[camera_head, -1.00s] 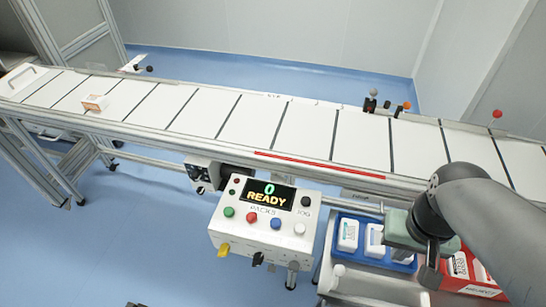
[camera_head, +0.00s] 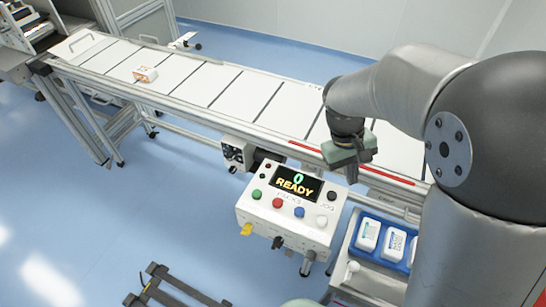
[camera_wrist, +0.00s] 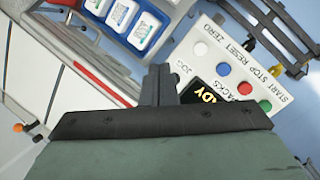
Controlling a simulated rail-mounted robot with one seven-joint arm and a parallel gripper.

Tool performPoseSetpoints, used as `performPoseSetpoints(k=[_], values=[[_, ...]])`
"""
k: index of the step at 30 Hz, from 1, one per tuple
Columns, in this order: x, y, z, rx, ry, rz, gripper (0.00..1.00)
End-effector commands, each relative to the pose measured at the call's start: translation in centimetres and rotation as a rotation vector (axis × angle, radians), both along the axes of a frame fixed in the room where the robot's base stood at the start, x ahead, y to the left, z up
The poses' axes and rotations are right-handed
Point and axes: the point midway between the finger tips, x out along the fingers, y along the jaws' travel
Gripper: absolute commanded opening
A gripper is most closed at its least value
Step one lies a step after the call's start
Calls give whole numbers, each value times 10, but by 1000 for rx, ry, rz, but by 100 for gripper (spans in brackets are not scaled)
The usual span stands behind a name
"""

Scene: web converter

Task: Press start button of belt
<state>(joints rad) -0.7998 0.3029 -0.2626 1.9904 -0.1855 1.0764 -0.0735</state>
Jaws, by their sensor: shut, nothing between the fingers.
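The control box (camera_head: 290,215) hangs at the front side of the belt (camera_head: 220,92). Its display (camera_head: 295,184) reads 0 READY. The green button (camera_head: 257,194) is leftmost in its lower row, with red (camera_head: 278,203), blue (camera_head: 299,212) and white (camera_head: 321,219) buttons to the right. In the wrist view the green button (camera_wrist: 265,106) lies beside the label START. My gripper (camera_head: 352,176) is shut and empty, above the belt's front edge, up and right of the box. It touches no button. In the wrist view its fingers (camera_wrist: 157,85) cover part of the box's edge.
A small orange-and-white pack (camera_head: 145,74) lies on the belt's left part. A yellow knob (camera_head: 246,229) sticks out below the box. A dark frame (camera_head: 175,287) lies on the floor.

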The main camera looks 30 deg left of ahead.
Motion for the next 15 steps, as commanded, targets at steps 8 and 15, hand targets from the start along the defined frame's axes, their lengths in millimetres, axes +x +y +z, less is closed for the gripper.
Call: performPoseSetpoints(k=[8,15], values=[[-9,177,-48,-327,-80,494,0],[-38,242,-68,-451,-160,685,0]])
